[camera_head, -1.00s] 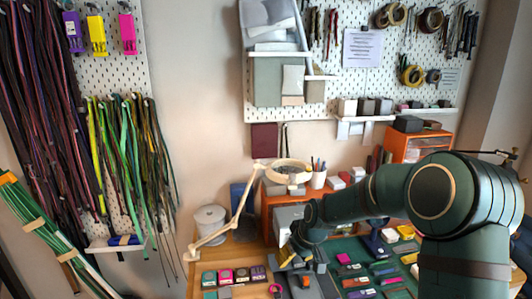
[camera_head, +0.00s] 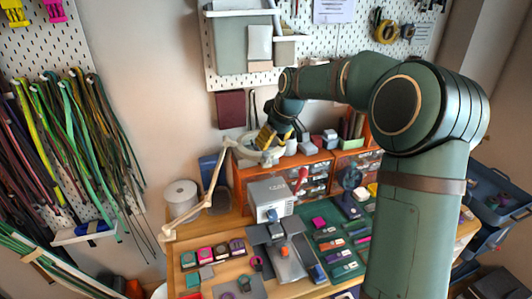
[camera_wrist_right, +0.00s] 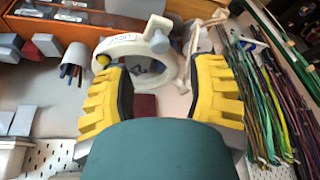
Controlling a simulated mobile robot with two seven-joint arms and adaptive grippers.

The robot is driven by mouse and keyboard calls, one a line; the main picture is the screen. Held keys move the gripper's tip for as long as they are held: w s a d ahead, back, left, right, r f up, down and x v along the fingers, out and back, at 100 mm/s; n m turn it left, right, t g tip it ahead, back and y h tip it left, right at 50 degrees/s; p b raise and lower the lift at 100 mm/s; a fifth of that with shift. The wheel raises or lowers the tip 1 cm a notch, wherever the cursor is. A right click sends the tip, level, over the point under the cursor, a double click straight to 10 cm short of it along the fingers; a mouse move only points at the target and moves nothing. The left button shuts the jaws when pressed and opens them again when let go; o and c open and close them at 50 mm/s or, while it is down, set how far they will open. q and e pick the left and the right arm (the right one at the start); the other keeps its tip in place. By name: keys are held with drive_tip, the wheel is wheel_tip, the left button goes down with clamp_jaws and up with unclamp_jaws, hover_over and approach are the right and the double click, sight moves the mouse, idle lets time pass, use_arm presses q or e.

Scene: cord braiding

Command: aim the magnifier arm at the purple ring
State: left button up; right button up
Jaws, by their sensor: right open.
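The cream magnifier arm (camera_head: 214,178) stands at the left end of the desk, bent upward, with its ring head at the back. My right gripper (camera_head: 267,138) has yellow fingers and is at that head. In the right wrist view the magnifier's round head (camera_wrist_right: 166,76) lies between the open fingers of the right gripper (camera_wrist_right: 160,72); I cannot tell whether they touch it. A small purple ring (camera_head: 243,282) appears on a grey block at the front of the desk, partly unclear. A pinkish-purple ring (camera_head: 257,263) lies just behind it. My left gripper is not in view.
A grey box-shaped machine (camera_head: 270,197) and orange drawers (camera_head: 313,170) stand behind the work area. A white spool (camera_head: 181,198) is beside the magnifier's base. Coloured small boxes (camera_head: 205,254) and a green mat (camera_head: 335,237) cover the front. Cords hang at the left.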

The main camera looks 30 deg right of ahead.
sight(266, 154)
drive_tip(key=x, duration=0.6)
drive_tip(key=shift+w+f, duration=0.15)
drive_tip(key=shift+f, duration=0.1)
clamp_jaws()
